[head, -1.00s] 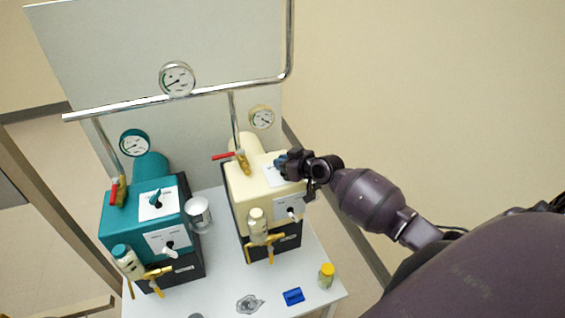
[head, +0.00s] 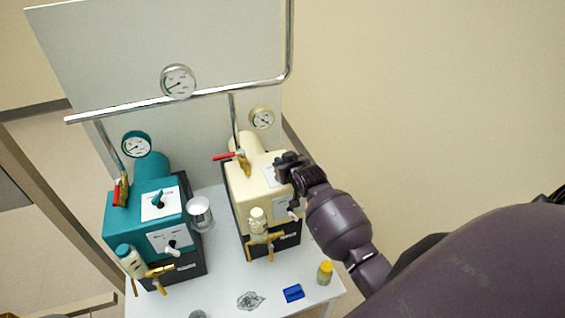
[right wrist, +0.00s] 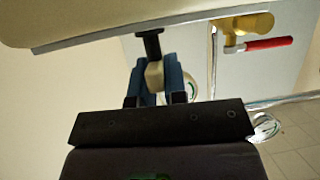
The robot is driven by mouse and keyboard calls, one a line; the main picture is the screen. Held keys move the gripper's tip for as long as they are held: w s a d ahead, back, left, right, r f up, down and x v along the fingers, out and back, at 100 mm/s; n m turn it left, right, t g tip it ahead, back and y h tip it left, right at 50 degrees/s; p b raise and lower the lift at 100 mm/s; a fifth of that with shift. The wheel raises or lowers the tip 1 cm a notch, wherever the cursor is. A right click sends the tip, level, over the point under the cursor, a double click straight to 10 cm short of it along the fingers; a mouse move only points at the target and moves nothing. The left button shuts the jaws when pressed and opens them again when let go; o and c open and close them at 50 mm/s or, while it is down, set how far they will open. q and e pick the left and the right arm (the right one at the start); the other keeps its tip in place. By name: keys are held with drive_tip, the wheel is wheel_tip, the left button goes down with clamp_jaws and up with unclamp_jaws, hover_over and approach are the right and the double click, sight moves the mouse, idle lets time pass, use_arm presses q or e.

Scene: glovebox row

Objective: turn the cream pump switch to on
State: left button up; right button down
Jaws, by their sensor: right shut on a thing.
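The cream pump (head: 258,187) stands at the right of the white table, with a white label plate (head: 269,175) on its top. My right gripper (head: 279,166) is over the right edge of that top and hides the switch in the head view. In the right wrist view its blue fingers (right wrist: 155,82) are shut on a small cream knob (right wrist: 154,76), the pump's switch, beside a black piece. Which way the switch points cannot be read. My left gripper is not in view.
A teal pump (head: 150,220) stands left, with a clear cup (head: 200,213) between the pumps. A red-handled valve (head: 226,156) is behind the switch. A blue item (head: 293,293) and a yellow-capped jar (head: 325,273) lie at the table's front. Open room is right.

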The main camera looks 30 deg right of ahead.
drive_tip(key=shift+m+h, duration=0.6)
drive_tip(key=shift+h, duration=0.1)
drive_tip(key=c, duration=1.2)
unclamp_jaws()
drive_tip(key=shift+o, duration=0.2)
drive_tip(key=shift+s, duration=0.1)
drive_tip(key=v, duration=1)
drive_tip(key=shift+s+r, duration=0.2)
drive_tip(key=shift+s, duration=0.1)
